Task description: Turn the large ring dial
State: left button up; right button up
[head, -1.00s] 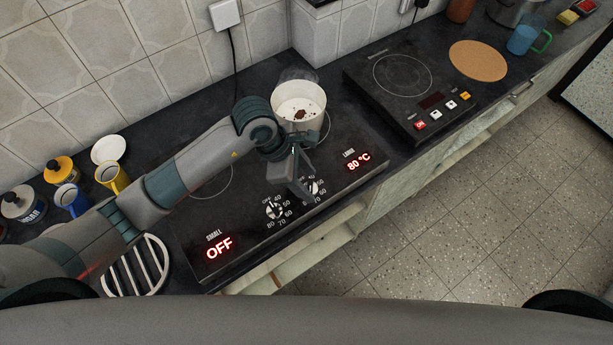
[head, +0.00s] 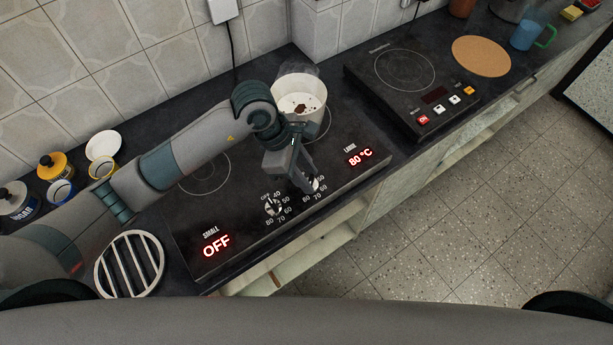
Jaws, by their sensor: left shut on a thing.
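The large ring dial (head: 315,185) is the right-hand of two dials on the black hob's front panel. It is mostly hidden by my left gripper (head: 308,185), which points down onto it and is shut on it. The large display (head: 360,156) reads 80 °C in red. The small ring dial (head: 273,207) sits to the left, clear of the gripper, and the small display (head: 217,244) reads OFF. My right gripper is not in view.
A white pot (head: 301,96) with brown bits in it stands on the hob's large ring, just behind my gripper. A separate induction cooker (head: 405,75) is to the right.

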pick_arm(q)
jog(key=o, duration=1)
jog(key=shift+o, duration=0.2)
jog(key=shift+r, duration=0.15)
jog(key=shift+a+r, duration=0.3)
jog(key=shift+r, duration=0.15)
jog(key=b+v, duration=0.5)
jog(key=v, duration=0.9)
jog(key=shift+r, duration=0.35)
jog(key=shift+v, duration=0.75)
jog(key=shift+r, duration=0.15)
